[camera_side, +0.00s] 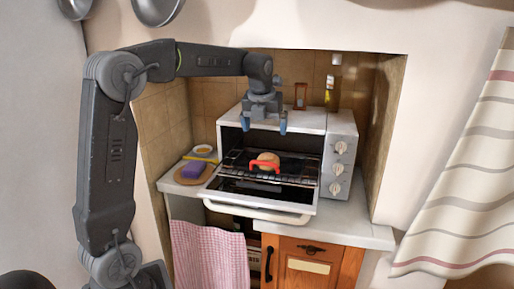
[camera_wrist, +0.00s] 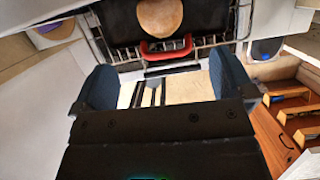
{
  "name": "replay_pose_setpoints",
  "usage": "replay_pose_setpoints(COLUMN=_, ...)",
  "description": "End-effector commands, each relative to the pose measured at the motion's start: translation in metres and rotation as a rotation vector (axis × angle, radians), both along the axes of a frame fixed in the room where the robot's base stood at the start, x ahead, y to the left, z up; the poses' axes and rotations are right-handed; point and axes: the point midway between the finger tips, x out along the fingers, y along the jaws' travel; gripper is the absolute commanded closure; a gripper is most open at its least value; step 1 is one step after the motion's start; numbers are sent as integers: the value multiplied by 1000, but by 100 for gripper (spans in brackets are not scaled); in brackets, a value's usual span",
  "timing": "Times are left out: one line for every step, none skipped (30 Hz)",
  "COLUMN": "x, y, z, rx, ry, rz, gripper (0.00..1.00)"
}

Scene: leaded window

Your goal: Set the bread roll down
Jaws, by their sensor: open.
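The round tan bread roll (camera_side: 268,159) rests on a dark tray (camera_side: 291,164) on the wire rack (camera_side: 296,180) of the open toaster oven. A red handle (camera_side: 264,164) stands at the near edge of the tray. The roll shows at the top of the wrist view (camera_wrist: 160,16), partly cut off, with the red handle (camera_wrist: 166,52) just below it. My gripper (camera_side: 264,125) is open and empty, above the roll and in front of the oven's upper edge. In the wrist view its blue fingertips (camera_wrist: 163,75) are wide apart, clear of the roll and handle.
The oven door (camera_side: 258,212) hangs open below the rack. Left of the oven, a purple block (camera_side: 194,169) lies on a round board, with a small cup (camera_side: 203,149) behind. A bottle (camera_side: 331,98) stands on the oven. The counter's right front (camera_side: 350,229) is clear.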

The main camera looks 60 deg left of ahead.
Motion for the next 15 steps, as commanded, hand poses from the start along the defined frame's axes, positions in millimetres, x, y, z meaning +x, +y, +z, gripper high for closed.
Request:
replay_pose_setpoints(x=-2, y=-4, z=3, rx=-6, ry=-9, rz=21, gripper=0)
replay_pose_setpoints(x=-4, y=-8, z=4, rx=-12, ry=-16, rz=42, gripper=0)
replay_pose_setpoints(x=-7, y=-13, z=5, rx=-24, ry=-31, rz=79, gripper=0)
replay_pose_setpoints(x=-11, y=-19, z=7, rx=-35, ry=-43, rz=117, gripper=0)
replay_pose_setpoints(x=-14, y=-25, z=8, rx=-48, ry=-58, rz=161, gripper=0)
replay_pose_setpoints(x=-20, y=-34, z=10, rx=-70, ry=-83, rz=230, gripper=0)
replay_pose_setpoints(x=-26, y=-43, z=11, rx=-90, ry=-103, rz=289, gripper=0)
replay_pose_setpoints(x=-32, y=-51, z=12, rx=-112, ry=-124, rz=351, gripper=0)
replay_pose_setpoints(x=-40, y=-62, z=13, rx=-144, ry=-151, rz=439, gripper=0)
replay_pose_setpoints(x=-46, y=-70, z=13, rx=-168, ry=-172, rz=506, gripper=0)
replay_pose_setpoints(x=-53, y=-78, z=14, rx=-195, ry=-192, rz=573, gripper=0)
replay_pose_setpoints(x=-62, y=-88, z=13, rx=-231, ry=-216, rz=664, gripper=0)
replay_pose_setpoints(x=-69, y=-96, z=13, rx=-258, ry=-234, rz=731, gripper=0)
replay_pose_setpoints(x=-75, y=-103, z=12, rx=-287, ry=-253, rz=798, gripper=0)
replay_pose_setpoints(x=-85, y=-112, z=11, rx=-324, ry=-273, rz=888, gripper=0)
